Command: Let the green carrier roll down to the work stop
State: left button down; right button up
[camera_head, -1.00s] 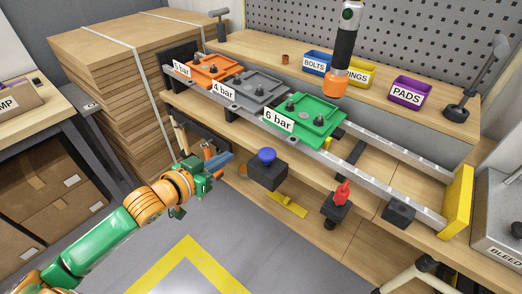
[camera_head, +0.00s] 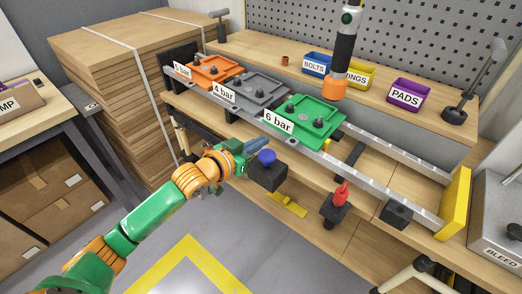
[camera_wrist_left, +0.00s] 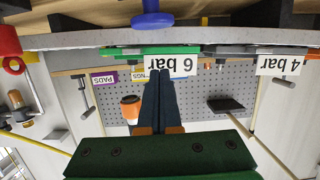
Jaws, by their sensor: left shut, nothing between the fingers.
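The green carrier (camera_head: 308,118), labelled 6 bar, sits on the sloping rails, the lowest of the row and apart from the yellow end block (camera_head: 456,203). Its green edge shows in the left wrist view (camera_wrist_left: 150,50). My left gripper (camera_head: 266,144) is shut and empty, just above and left of a blue mushroom knob (camera_head: 267,155) on a black box. The knob also shows in the left wrist view (camera_wrist_left: 152,19), beyond the fingertips (camera_wrist_left: 158,73); a gap shows between them. My right gripper is not in view.
The orange carrier (camera_head: 213,70) and grey carrier (camera_head: 249,91) sit higher on the rails. A red knob (camera_head: 341,192) stands right of the blue one. Parts bins (camera_head: 406,96) and a hanging tool (camera_head: 343,55) are behind. The rails right of the green carrier are clear.

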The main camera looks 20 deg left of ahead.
aim_at(261, 158)
pick_arm(q)
jog(key=shift+w+d+f, duration=0.1)
jog(key=shift+w+f, duration=0.05)
jog(key=shift+f, duration=0.9)
jog(key=shift+w+d+f, duration=0.1)
jog(key=shift+w+f, duration=0.05)
jog(key=shift+f, duration=0.9)
